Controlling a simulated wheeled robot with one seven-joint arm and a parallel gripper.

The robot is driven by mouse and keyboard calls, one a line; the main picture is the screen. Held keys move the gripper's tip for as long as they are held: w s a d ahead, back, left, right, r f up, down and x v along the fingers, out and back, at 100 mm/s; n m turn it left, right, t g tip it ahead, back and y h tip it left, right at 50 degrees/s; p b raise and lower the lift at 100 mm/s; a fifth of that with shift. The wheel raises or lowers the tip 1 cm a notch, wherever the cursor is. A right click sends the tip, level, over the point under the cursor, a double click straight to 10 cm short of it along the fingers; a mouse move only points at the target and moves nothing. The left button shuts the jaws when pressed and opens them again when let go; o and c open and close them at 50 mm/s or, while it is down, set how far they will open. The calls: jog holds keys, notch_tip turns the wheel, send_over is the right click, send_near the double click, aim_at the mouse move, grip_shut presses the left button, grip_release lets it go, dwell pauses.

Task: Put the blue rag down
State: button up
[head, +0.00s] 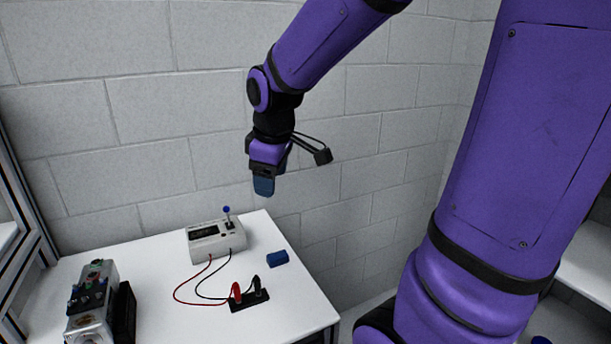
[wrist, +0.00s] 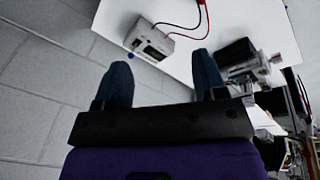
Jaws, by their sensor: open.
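The blue rag (head: 277,258), a small rolled-looking blue bundle, lies on the white table near its right edge. My gripper (head: 264,186) is above the table's back edge, well above and apart from the rag. In the wrist view my gripper (wrist: 162,72) has its two dark blue fingers spread wide, with nothing held between them. I cannot make out the rag in the wrist view.
A grey meter box (head: 215,241) with a blue-knobbed lever stands left of the rag. Red and black leads run to a black socket strip (head: 250,300) in front. A metal device (head: 92,305) stands at left. A block wall (head: 150,130) is close behind.

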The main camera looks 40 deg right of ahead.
jog(key=s+a+r+m+t, duration=0.1)
jog(key=s+a+r+m, duration=0.1)
jog(key=s, duration=0.5)
jog(key=s+a+r+m+t, duration=0.1)
jog(key=s+r+m, duration=0.3)
jog(key=s, duration=0.4)
jog(key=shift+a+r+m+t+y, duration=0.2)
jog(key=shift+a+m+t+y, duration=0.15)
jog(key=shift+a, duration=0.4)
